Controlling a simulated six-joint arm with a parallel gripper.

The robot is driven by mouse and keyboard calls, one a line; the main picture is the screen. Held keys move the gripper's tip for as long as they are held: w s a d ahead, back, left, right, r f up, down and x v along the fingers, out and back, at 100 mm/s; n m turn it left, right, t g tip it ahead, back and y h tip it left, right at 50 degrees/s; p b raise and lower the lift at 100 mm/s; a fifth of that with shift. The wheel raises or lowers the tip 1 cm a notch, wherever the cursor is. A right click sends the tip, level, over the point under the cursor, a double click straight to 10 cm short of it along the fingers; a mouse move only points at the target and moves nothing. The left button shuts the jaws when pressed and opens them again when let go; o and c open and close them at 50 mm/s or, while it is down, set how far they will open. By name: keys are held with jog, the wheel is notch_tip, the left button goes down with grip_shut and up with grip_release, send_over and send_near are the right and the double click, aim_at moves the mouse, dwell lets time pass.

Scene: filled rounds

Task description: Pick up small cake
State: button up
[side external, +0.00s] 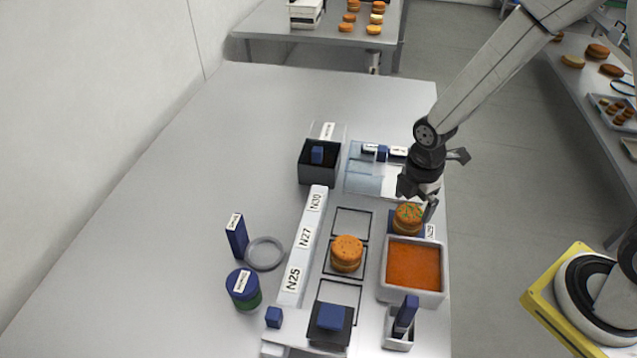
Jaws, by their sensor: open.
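Two small round filled cakes are on the work table. A plain orange cake (346,254) sits in the middle square of a row of outlined squares. The gripper hides a little of that cake's back edge.
A dark box (319,172), a white label strip (303,245), a blue jar (243,289) and a grey ring (265,266) stand to the left. The table's far left is clear.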

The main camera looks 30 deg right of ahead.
aim_at(411, 212)
jog(key=shift+f, duration=2.6)
jog(key=c, duration=0.5)
